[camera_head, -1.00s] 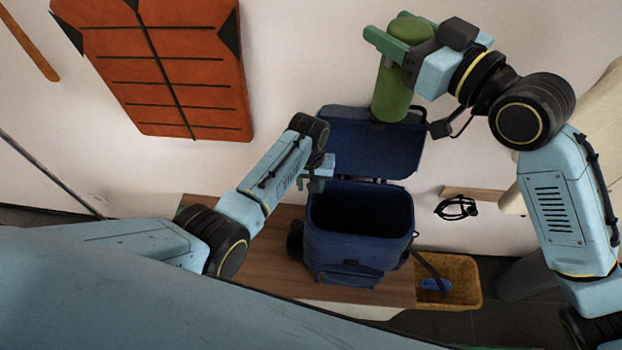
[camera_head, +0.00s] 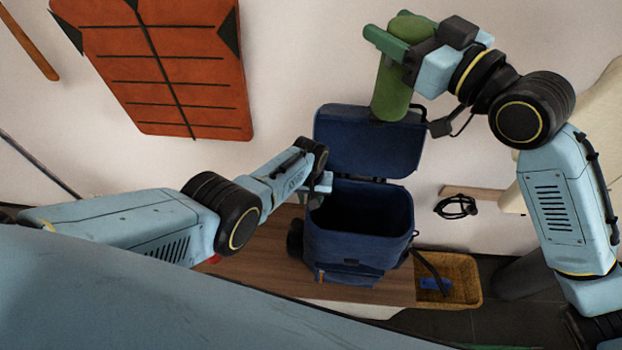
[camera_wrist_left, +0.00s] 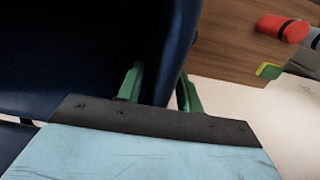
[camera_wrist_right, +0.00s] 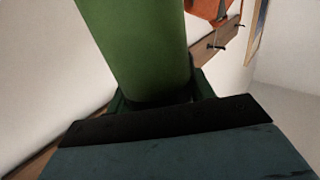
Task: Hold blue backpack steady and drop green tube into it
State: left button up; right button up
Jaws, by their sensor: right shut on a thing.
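The blue backpack (camera_head: 358,235) stands upright on the wooden table with its top flap (camera_head: 368,142) folded back and its main opening facing up. My left gripper (camera_head: 323,188) is at the backpack's left rim. In the left wrist view its green fingers (camera_wrist_left: 160,92) are apart, with the dark blue backpack wall between them; contact is unclear. My right gripper (camera_head: 391,38) is shut on the green tube (camera_head: 393,92), held upright above and behind the opening, in front of the raised flap. The tube (camera_wrist_right: 140,45) also fills much of the right wrist view.
The wooden table (camera_head: 265,260) carries the backpack. A wicker basket (camera_head: 465,283) with a blue item sits at right. A black cable coil (camera_head: 455,207) is by the wall. An orange-red panel (camera_head: 165,70) hangs at upper left. A red cylinder (camera_wrist_left: 283,28) shows in the left wrist view.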

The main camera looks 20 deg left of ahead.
pick_arm(q)
grip_shut()
dwell(1.4)
